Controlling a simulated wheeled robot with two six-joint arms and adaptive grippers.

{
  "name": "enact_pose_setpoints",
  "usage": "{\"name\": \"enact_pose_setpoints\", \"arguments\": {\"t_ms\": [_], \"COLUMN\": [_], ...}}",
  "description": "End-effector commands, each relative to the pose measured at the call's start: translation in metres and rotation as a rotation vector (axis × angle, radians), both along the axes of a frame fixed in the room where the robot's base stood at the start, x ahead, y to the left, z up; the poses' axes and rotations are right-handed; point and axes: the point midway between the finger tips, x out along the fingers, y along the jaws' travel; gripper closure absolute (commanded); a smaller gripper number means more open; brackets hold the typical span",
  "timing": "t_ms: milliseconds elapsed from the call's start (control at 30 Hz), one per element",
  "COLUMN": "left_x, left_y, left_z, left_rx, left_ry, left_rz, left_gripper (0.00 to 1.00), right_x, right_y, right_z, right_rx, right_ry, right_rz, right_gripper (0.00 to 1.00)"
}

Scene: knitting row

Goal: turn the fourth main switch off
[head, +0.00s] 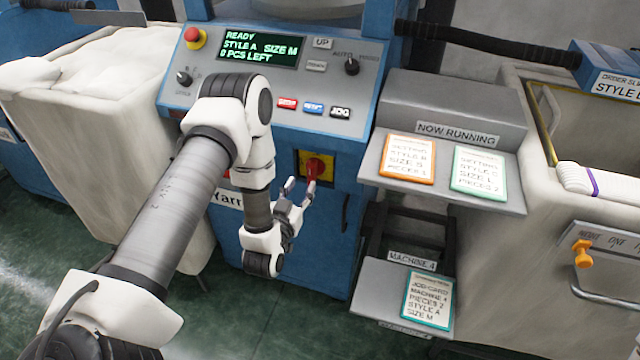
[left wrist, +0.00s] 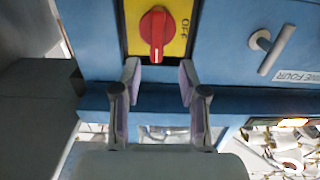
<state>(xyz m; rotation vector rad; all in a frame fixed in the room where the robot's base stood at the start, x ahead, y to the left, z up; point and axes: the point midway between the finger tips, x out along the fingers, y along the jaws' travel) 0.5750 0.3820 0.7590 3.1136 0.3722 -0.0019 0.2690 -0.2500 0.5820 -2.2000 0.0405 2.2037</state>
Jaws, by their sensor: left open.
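The main switch is a red rotary knob (head: 315,168) on a yellow plate (head: 303,158), on the blue front of the machine below its control panel. In the left wrist view, the knob (left wrist: 156,32) carries a white mark at its lower end, and OFF is printed on the plate (left wrist: 181,42) at the right. My left gripper (head: 298,189) is open beside the knob. In the left wrist view its fingertips (left wrist: 159,75) are spread just below the knob, with nothing between them. Whether a finger touches it is unclear. My right gripper is not in view.
The control panel (head: 270,80) reads READY, STYLE A, SIZE M. A handle (left wrist: 275,50) sits near a FOUR label (left wrist: 298,76). A grey card shelf (head: 450,185) juts out at right; a job card (head: 428,300) marked machine 4 is below. A fabric bin (head: 110,130) stands left.

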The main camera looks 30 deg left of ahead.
Motion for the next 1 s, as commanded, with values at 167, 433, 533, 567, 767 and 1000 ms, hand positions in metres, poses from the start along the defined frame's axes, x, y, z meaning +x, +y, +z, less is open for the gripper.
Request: {"name": "enact_pose_setpoints", "arguments": {"t_ms": [167,433,533,567,767,1000], "left_x": [0.029,0.069,0.072,0.072,0.072,0.072], "left_y": [0.006,0.016,0.016,0.016,0.016,0.016], "left_z": [0.004,0.002,0.002,0.002,0.002,0.002], "left_rx": [0.002,0.000,0.000,0.000,0.000,0.000], "left_ry": [-0.005,0.000,0.001,0.001,0.001,0.001], "left_rz": [-0.002,-0.001,-0.001,-0.002,-0.002,-0.002], "left_gripper": [0.57,0.57,0.57,0.57,0.82,1.00], "right_x": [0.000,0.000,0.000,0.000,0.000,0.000], "right_y": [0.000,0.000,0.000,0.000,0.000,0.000], "right_z": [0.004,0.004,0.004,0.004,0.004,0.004], "right_rx": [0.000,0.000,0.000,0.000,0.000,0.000], "right_ry": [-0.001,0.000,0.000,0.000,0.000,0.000], "right_rz": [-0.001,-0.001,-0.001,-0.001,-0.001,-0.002], "right_gripper": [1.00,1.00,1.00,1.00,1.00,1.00]}}
